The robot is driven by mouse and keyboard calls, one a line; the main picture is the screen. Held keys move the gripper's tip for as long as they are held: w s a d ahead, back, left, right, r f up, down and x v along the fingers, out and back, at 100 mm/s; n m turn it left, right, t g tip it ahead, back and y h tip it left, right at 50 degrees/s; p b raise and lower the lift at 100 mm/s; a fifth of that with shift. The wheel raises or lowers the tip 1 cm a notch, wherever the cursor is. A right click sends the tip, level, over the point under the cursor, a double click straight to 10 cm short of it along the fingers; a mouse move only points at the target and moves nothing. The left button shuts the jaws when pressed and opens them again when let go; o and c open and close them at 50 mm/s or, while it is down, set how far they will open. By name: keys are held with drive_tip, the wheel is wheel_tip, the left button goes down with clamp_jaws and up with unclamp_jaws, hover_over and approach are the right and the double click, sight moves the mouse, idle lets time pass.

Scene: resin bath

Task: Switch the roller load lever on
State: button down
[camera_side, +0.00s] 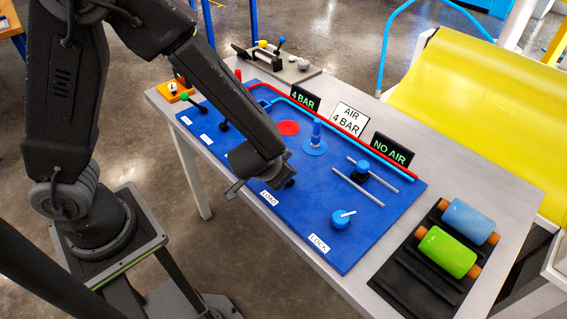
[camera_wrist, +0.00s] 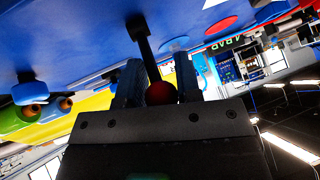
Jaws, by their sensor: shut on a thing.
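The roller load lever (camera_wrist: 142,42) shows in the wrist view as a dark rod with a dark red ball knob (camera_wrist: 160,93), standing out from the blue panel. My gripper (camera_wrist: 158,82) is shut on it, with one finger on each side of the rod and the knob close to the palm. In the side view my gripper (camera_side: 238,187) is low over the front edge of the blue panel (camera_side: 390,205), beside the LOAD label (camera_side: 269,198). My gripper and wrist hide most of the lever there, so its exact tilt cannot be told.
A blue LOCK knob (camera_side: 341,218) with a white pointer sits to the right. Two metal rods (camera_side: 358,187) and a blue upright post (camera_side: 316,134) stand behind. Three signs, one reading NO AIR (camera_side: 391,150), line the back. A green-knobbed lever (camera_side: 186,97) is at the left.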

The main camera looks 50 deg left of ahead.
drive_tip(key=shift+s+a+f+t, duration=0.1)
drive_tip(key=shift+s+f+t, duration=0.1)
drive_tip(key=shift+s+t, duration=0.5)
drive_tip(key=shift+a+f+t, duration=0.1)
drive_tip(key=shift+t, duration=0.3)
drive_tip(key=c, duration=0.9)
unclamp_jaws()
drive_tip(key=shift+o, duration=0.2)
drive_tip(key=v, duration=1.3)
drive_tip(key=shift+s+d+r, duration=0.25)
drive_tip(key=shift+d, duration=0.05)
drive_tip(key=s+a+r+g+h, duration=0.3)
drive_tip(key=a+r, duration=0.6)
drive_tip(key=r, duration=0.3)
drive_tip(key=shift+s+r+g, duration=0.3)
drive_tip(key=shift+s+g, duration=0.3)
drive_tip(key=shift+s, duration=0.2)
